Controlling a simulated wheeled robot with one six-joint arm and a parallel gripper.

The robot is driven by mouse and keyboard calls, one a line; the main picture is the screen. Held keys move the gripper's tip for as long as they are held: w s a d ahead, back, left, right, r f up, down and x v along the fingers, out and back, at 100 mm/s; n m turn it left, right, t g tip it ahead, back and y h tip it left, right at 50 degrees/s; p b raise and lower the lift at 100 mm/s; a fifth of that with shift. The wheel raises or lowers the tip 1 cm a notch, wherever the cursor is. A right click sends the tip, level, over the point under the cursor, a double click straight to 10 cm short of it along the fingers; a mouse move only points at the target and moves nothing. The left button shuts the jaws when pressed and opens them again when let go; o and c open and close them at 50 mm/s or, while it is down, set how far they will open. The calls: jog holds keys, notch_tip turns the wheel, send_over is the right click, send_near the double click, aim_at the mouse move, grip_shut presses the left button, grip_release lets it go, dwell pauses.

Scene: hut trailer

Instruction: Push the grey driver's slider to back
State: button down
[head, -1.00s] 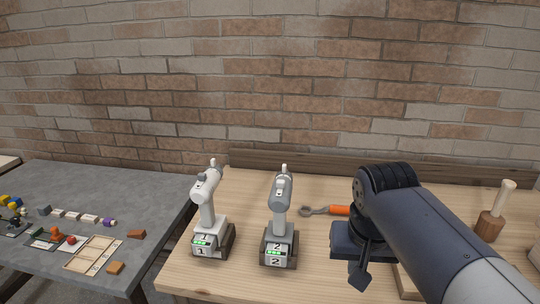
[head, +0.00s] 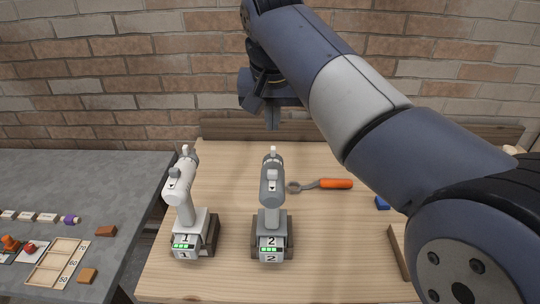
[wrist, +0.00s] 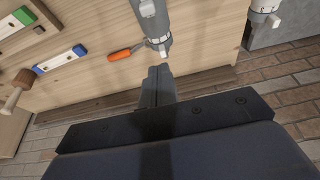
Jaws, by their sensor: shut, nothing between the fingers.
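The grey driver (head: 272,197) stands upright on a dark base with a "2" label on the wooden bench. A light knob (head: 272,174) shows on its upper body; I cannot tell which part is the slider or how it is set. The driver's upper part also shows in the wrist view (wrist: 155,22). My gripper (head: 272,122) is shut and empty, pointing down above and beyond the driver's top, apart from it. Its shut fingers also show in the wrist view (wrist: 157,76), close to the driver's end.
A white driver (head: 187,205) marked "1" stands left of the grey one. An orange-handled wrench (head: 335,184) lies to its right. A blue piece (head: 382,203) lies farther right. A mallet (wrist: 14,90) shows in the wrist view. The brick wall (head: 120,85) is behind the bench.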

aim_at(272, 171)
jog(key=x, duration=0.9)
jog(key=shift+f, duration=0.1)
jog(key=s, duration=0.2)
jog(key=shift+s+a+f+p, duration=0.1)
jog(key=shift+s+f+p, duration=0.15)
jog(key=shift+p, duration=0.05)
jog(key=shift+s+f, duration=0.15)
jog(key=shift+s, duration=0.4)
jog(key=shift+s, duration=1.25)
jog(key=shift+w, duration=0.15)
